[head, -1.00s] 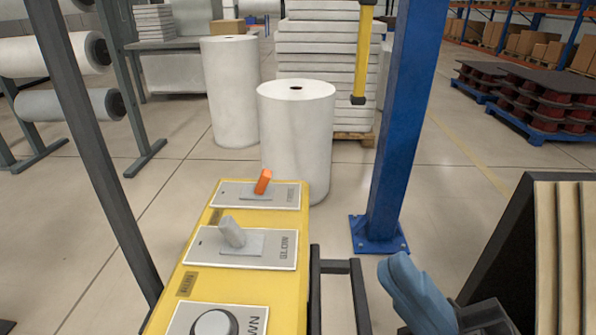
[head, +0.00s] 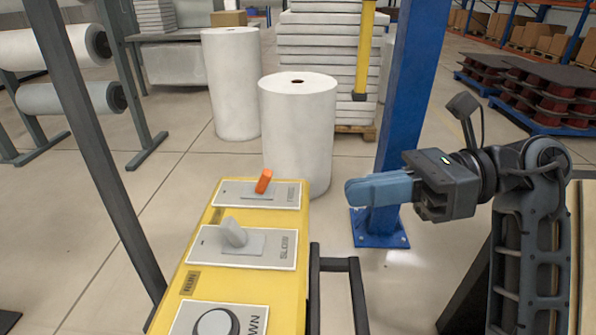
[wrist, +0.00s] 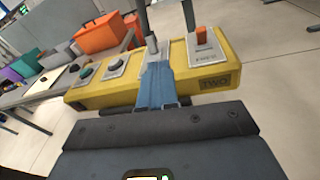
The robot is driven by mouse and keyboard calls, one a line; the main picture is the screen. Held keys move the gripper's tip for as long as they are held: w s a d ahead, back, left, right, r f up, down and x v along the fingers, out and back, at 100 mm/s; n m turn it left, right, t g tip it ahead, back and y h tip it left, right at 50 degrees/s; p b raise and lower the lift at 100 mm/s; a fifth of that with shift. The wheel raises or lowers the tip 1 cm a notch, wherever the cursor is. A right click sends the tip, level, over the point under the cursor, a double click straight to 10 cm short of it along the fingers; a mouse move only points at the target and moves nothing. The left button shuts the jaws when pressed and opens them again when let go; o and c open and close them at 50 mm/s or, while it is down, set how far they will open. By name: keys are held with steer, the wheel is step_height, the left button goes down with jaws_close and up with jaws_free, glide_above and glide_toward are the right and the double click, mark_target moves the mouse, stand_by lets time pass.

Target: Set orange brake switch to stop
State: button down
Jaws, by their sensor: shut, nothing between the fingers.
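The orange brake switch (head: 263,181) is a small lever on a grey plate at the far end of the yellow control box (head: 185,262). It tilts slightly to the right in the head view. In the wrist view the orange switch (wrist: 201,36) shows at the upper right, beyond my fingers. My gripper (head: 350,192) has blue fingers, shut and empty. It is in the air to the right of the box, apart from the switch, with its fingers pointing left. In the wrist view my fingers (wrist: 157,72) overlap the box's edge.
A grey lever (head: 234,232) on a plate marked SLOW and a round knob (head: 213,322) sit nearer on the box. A blue post (head: 403,110) stands behind my gripper. A dark upright post (head: 95,150) is left of the box. White rolls (head: 298,115) stand beyond it.

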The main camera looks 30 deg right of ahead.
mark_target(306, 201)
steer(key=w+d+h, duration=0.1)
steer(key=d+h, duration=0.2)
steer(key=d, duration=0.3)
steer(key=shift+w, duration=0.25)
steer(key=shift+r, duration=0.1)
steer(key=p+x, duration=0.1)
steer(key=x, duration=0.3)
steer(key=r+p+x, duration=0.1)
steer(key=x, duration=0.2)
steer(key=p+x, duration=0.1)
steer(key=x, duration=0.3)
steer(key=shift+w+a+r, duration=0.15)
steer(key=shift+w+a, duration=0.3)
steer(key=shift+w+a+r, duration=0.2)
steer(key=shift+w+a, duration=0.2)
steer(key=shift+a, duration=0.1)
steer(key=shift+w, duration=0.1)
steer(key=shift+a+r, duration=0.1)
steer(key=shift+r, duration=0.05)
